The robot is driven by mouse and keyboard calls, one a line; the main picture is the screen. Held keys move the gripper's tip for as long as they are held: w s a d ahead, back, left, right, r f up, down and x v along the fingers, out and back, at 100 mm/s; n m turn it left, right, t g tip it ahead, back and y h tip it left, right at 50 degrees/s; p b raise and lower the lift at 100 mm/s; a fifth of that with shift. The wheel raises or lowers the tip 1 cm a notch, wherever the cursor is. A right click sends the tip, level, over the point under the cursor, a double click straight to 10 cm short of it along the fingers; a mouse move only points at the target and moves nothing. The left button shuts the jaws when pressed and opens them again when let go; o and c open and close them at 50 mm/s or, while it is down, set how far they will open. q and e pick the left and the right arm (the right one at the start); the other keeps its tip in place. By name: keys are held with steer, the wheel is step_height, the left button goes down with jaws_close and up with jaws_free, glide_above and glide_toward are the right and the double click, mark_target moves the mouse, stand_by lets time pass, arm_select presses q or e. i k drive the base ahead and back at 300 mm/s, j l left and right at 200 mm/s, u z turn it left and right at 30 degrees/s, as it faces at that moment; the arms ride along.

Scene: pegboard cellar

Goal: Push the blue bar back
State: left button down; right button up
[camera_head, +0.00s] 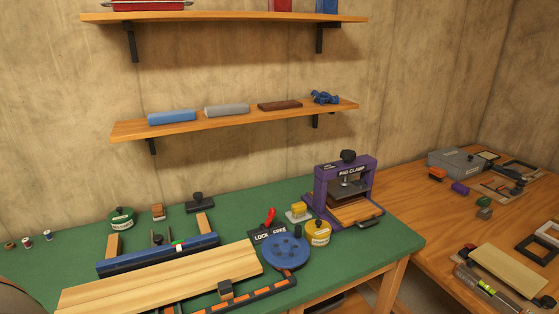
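A long dark blue bar (158,255) lies across the green bench top at the left, with a small white and green part on its top edge. A light wooden board (165,278) lies just in front of it. Wooden strips (205,224) run from behind the bar toward the back. A lighter blue block (171,117) lies on the middle shelf. Neither of my grippers is in view.
A purple pad clamp (345,180), a yellow tin (318,233), a blue round disc (285,251) and a green tin (121,218) stand on the green bench (400,235). A cluttered wooden table (410,196) adjoins at right.

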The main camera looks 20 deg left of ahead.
mark_target(161, 247)
steer(key=j+u, duration=0.15)
steer(key=u, duration=1.5)
steer(key=k+z, duration=0.15)
steer(key=z, duration=0.2)
